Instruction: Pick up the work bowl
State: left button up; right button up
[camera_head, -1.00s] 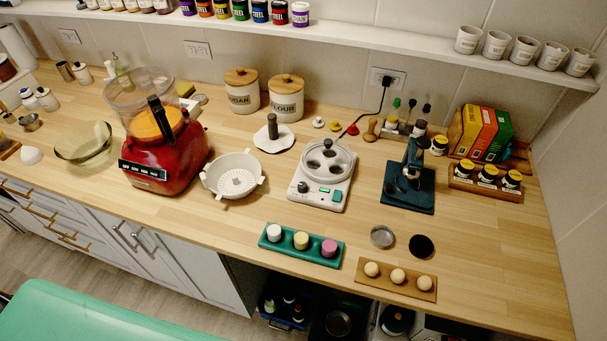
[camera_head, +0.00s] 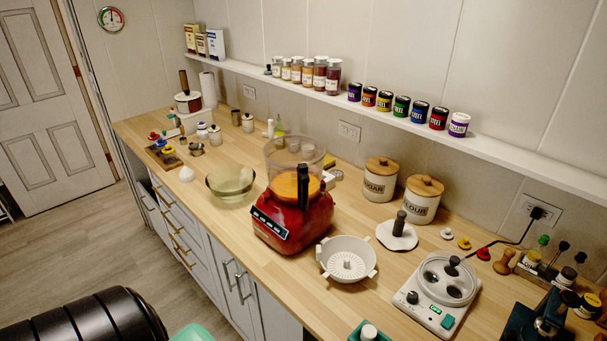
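A red food processor (camera_head: 292,222) stands on the wooden counter near the middle of the picture. A clear, wide work bowl (camera_head: 292,153) sits on top of it, with an orange part and a black handle showing at it. A separate greenish glass bowl (camera_head: 231,184) stands on the counter to its left. A white basket with a central hub (camera_head: 347,262) lies to the right of the processor. Neither of my grippers shows in this view.
Sugar (camera_head: 380,180) and flour (camera_head: 421,199) canisters stand behind right. A white disc with a dark stem (camera_head: 398,236) and a white appliance (camera_head: 437,292) are farther right. A shelf with jars (camera_head: 319,73) runs above. Bare counter lies around the glass bowl.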

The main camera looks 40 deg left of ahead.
aim_at(296, 173)
jog(key=i+j+u, duration=0.1)
jog(key=u, duration=1.25)
jog(key=j+z, duration=0.1)
jog(key=z, duration=0.2)
jog(key=i+j+z, duration=0.15)
jog(key=j+z, duration=0.2)
jog(key=i+j+z, duration=0.1)
jog(key=j+z, duration=0.65)
jog(key=j, duration=0.2)
